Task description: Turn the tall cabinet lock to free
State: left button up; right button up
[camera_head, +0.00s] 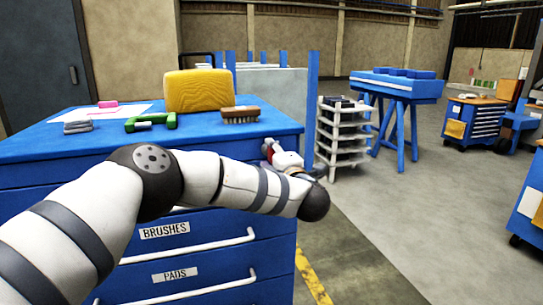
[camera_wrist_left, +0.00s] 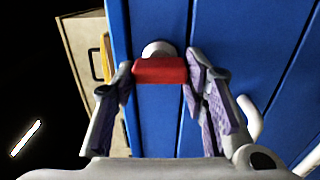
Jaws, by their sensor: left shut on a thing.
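The lock has a red bar handle (camera_wrist_left: 160,70) on a round white base (camera_wrist_left: 158,48), set on a blue drawer cabinet (camera_wrist_left: 236,50). In the wrist view, the red handle lies crosswise between the two fingers of my left gripper (camera_wrist_left: 160,76), which is shut on it. In the head view, my left arm reaches across the cabinet (camera_head: 40,142) to its right front edge. My left gripper (camera_head: 268,151) shows small there, partly hidden by its own wrist, with a bit of red at it. My right gripper is not in view.
On the cabinet top are a yellow block (camera_head: 200,90), a brush (camera_head: 240,115), a green clamp-like tool (camera_head: 150,122) and a grey pad (camera_head: 78,126). White drawer handles (camera_head: 200,287) stick out in front. A white shelf rack (camera_head: 342,135) stands to the right, with open floor beyond.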

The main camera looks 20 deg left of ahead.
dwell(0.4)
pick_arm(q)
jog(key=o, duration=1.2)
jog(key=shift+c, duration=0.2)
jog(key=shift+d, duration=0.1)
